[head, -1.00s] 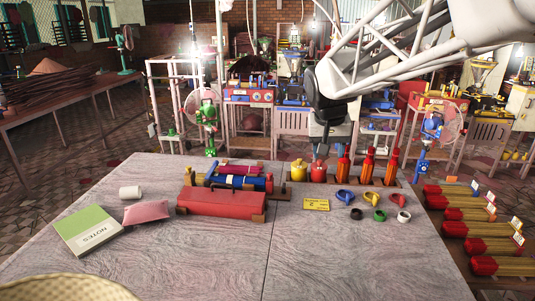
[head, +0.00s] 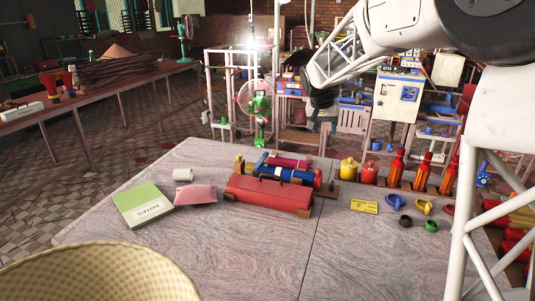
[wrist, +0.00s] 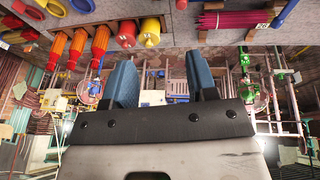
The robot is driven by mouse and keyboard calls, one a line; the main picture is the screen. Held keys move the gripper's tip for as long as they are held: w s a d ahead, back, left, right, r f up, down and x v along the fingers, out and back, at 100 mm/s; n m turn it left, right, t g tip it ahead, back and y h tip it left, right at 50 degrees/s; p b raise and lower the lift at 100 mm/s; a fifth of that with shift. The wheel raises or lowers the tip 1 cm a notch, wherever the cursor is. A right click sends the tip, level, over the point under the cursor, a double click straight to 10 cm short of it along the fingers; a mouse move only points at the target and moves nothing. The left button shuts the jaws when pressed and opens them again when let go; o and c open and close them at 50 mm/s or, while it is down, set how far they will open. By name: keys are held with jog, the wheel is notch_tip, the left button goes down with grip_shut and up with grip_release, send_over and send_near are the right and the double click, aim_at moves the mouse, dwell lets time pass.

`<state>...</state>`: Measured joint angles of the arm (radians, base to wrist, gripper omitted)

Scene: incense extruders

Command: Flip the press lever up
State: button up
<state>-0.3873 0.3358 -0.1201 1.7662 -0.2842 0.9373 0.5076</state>
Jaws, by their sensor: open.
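I cannot single out a press lever for certain in either view. A green hand-cranked machine (head: 262,115) stands beyond the table's far edge, and it also shows at the right of the wrist view (wrist: 250,88). My gripper (head: 318,98) is beyond the table's far edge in the head view, small and dark. In the wrist view its two blue finger pads (wrist: 163,80) stand apart with nothing between them. The wrist view appears upside down, with the table along its top.
A woven basket (head: 95,280) is at front left. Several machines on stands fill the back.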

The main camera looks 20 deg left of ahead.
jog(key=w+a+f, duration=0.4)
jog(key=w+a, duration=0.1)
jog(key=a, duration=0.2)
jog(key=w+a+f, duration=0.4)
jog(key=w+a, duration=0.1)
jog(key=a, duration=0.3)
jog(key=t, duration=0.1)
send_near(265, 153)
jog(key=shift+x, duration=1)
jog(key=shift+a+f, duration=0.1)
jog(key=shift+a, duration=0.05)
jog(key=shift+x, duration=3.85)
grip_shut()
